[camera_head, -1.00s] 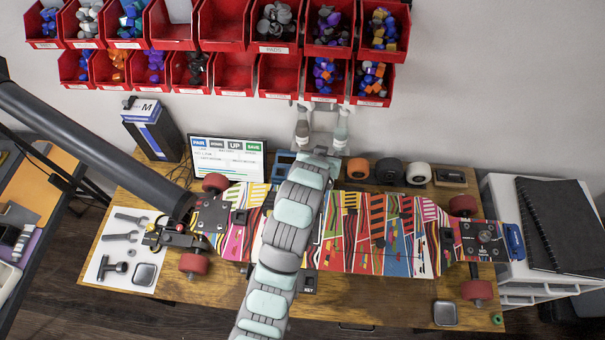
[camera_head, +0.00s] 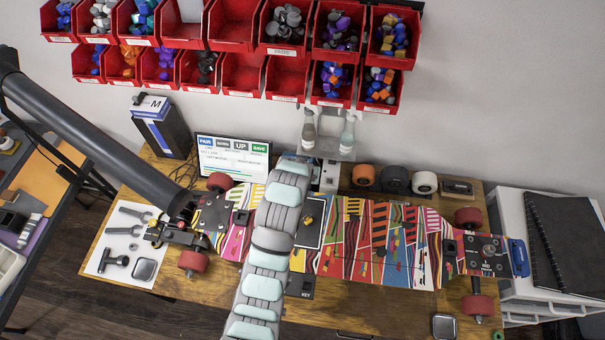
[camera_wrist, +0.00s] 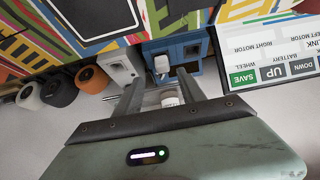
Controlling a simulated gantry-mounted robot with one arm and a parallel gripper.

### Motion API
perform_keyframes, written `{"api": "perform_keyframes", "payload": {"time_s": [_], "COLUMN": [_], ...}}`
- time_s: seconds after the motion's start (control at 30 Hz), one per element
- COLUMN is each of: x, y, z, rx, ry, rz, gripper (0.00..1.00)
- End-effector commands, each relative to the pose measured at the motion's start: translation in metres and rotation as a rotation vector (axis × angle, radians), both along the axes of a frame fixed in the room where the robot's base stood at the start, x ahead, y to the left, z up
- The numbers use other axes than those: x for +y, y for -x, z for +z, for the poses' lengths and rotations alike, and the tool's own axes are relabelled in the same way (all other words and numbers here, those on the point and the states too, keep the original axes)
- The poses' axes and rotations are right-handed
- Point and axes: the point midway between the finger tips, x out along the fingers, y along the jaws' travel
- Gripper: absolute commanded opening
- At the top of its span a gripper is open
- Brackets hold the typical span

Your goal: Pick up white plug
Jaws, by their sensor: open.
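A small white plug (camera_wrist: 162,66) shows in the wrist view at the front of a blue block (camera_wrist: 183,52). My gripper (camera_wrist: 158,84) is open, its two grey fingers apart and pointing toward the blue block. The plug lies just beyond the fingertips, roughly in line with the gap, and I see no contact. A pale cylindrical thing (camera_wrist: 170,98) also shows between the fingers; I cannot tell what it is. In the head view my arm covers the plug and most of the blue block, and the fingers cannot be made out.
A grey-white box (camera_wrist: 118,66) stands close beside the blue block. The screen (camera_head: 232,157) is at its other side. Wheels (camera_head: 395,180) and bottles (camera_head: 308,131) stand near the wall. The patterned skateboard (camera_head: 375,240) spans the table. Red bins (camera_head: 285,75) hang above.

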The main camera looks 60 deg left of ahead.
Motion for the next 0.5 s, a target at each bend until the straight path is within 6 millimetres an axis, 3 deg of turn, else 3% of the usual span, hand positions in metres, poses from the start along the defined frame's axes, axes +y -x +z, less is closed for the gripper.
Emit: {"api": "perform_keyframes", "payload": {"time_s": [0.5], "x": [0.022], "y": [-0.008], "z": [-0.039], "rx": [0.0], "ry": [0.0], "rz": [0.0], "gripper": [0.47]}}
